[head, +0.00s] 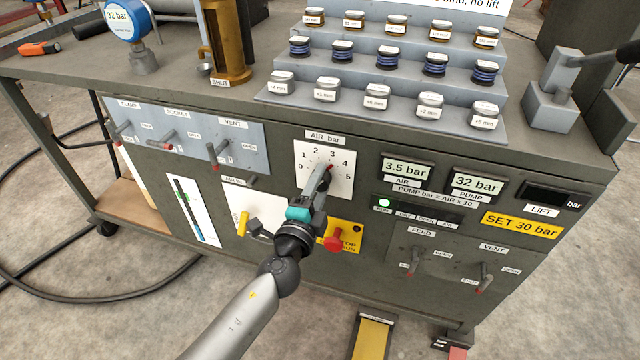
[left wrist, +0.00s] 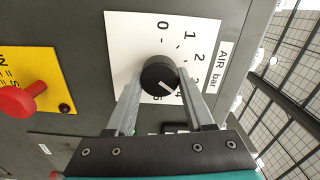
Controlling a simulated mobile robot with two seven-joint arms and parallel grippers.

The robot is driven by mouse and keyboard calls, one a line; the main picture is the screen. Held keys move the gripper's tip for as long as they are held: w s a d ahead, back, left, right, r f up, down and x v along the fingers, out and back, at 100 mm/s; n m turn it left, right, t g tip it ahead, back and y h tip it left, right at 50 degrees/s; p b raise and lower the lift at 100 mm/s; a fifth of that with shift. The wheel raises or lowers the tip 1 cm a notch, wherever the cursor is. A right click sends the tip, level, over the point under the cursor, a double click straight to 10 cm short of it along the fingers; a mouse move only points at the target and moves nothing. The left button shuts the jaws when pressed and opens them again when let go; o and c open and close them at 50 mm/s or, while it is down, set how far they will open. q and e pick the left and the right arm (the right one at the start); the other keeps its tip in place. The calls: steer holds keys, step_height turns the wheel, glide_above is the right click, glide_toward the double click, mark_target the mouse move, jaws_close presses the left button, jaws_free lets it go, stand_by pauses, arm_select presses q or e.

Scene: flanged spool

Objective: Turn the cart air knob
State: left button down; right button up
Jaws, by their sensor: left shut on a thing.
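The air knob (left wrist: 159,75) is a round black knob with a white pointer line, on a white dial plate (head: 343,153) marked 0 to 5. In the left wrist view the pointer lies toward the stretch between 3 and 4. My left gripper (head: 321,178) is shut on the knob, with one finger on each side of it; it also shows in the left wrist view (left wrist: 160,88). In the head view the gripper hides most of the knob. My right gripper is not in view.
A yellow label (head: 521,225) reads SET 30 bar. A red stop button (head: 335,242) sits just below the dial, close to my left gripper. A yellow-handled valve (head: 243,223) is to the left. Stepped racks (head: 385,75) of small parts stand on the cart top.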

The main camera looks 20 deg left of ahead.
arm_select(q)
steer(key=shift+f+m, duration=0.1)
steer(key=shift+m, duration=1.5)
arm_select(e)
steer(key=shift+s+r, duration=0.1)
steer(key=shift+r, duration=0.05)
arm_select(q)
steer(key=shift+c, duration=1.4)
jaws_free()
steer(key=s+b, duration=0.2)
steer(key=s, duration=1.3)
steer(key=shift+s+a, duration=0.15)
steer(key=shift+a, duration=0.1)
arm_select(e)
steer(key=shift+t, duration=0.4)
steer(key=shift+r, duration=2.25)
